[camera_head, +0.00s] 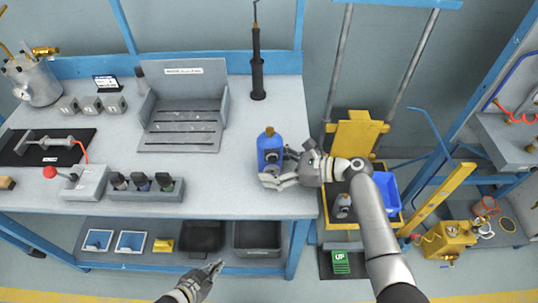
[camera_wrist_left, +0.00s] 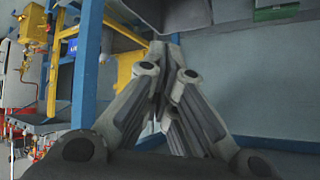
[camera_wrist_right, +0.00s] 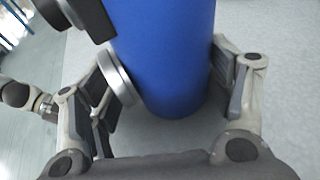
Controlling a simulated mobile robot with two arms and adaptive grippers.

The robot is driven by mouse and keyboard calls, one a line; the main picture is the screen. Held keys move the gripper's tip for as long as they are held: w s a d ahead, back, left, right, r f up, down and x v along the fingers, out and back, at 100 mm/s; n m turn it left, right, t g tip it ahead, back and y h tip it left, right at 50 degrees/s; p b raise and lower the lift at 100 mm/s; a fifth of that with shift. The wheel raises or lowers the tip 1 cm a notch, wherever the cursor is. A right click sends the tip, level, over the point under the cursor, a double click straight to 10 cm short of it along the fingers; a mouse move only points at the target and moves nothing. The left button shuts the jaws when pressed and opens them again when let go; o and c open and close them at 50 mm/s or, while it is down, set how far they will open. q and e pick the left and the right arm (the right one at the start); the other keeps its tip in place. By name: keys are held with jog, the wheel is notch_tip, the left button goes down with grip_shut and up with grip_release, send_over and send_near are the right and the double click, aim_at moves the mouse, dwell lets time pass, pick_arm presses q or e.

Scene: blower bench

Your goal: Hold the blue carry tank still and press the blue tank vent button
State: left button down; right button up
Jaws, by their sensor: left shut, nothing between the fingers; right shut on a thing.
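The blue carry tank (camera_head: 270,146) stands upright on the bench near its right front edge, with a brass-coloured top. In the right wrist view the blue tank (camera_wrist_right: 165,55) fills the space between the fingers, with a round grey metal part (camera_wrist_right: 117,78) on its left side. My right gripper (camera_head: 275,178) is shut on the tank, reaching in from the right; it also shows in the right wrist view (camera_wrist_right: 170,90). My left gripper (camera_head: 215,268) is shut and empty, low in front of the bench; its closed fingers show in the left wrist view (camera_wrist_left: 172,60). I cannot make out the vent button.
A grey slotted fixture (camera_head: 183,110), a black wand on a stand (camera_head: 257,65) and a box with a red knob (camera_head: 78,182) stand on the bench (camera_head: 225,190). Bins (camera_head: 257,236) sit on the shelf below. A yellow lift (camera_head: 355,135) is to the right.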

aim_at(272, 159)
jog(key=shift+f, duration=0.15)
pick_arm(q)
jog(key=w+d+r+m+t+h, duration=0.1)
jog(key=d+r, duration=0.4)
jog(key=r, duration=0.3)
jog(key=w+d+r+m+t+h, duration=0.1)
jog(key=d+r+m+t+h, duration=0.1)
jog(key=d+r, duration=0.4)
jog(key=w+d+r+m+t+h, duration=0.1)
jog(key=w+d+r+m+h, duration=0.1)
jog(key=d+r, duration=0.4)
notch_tip(272, 159, up, 4)
jog(key=shift+f+t, duration=0.1)
jog(key=shift+t, duration=0.2)
notch_tip(272, 159, up, 12)
jog(key=d+m+t+h, duration=0.2)
jog(key=w+a, duration=0.1)
jog(key=w, duration=0.7)
jog(key=shift+w, duration=0.35)
jog(key=shift+w, duration=0.1)
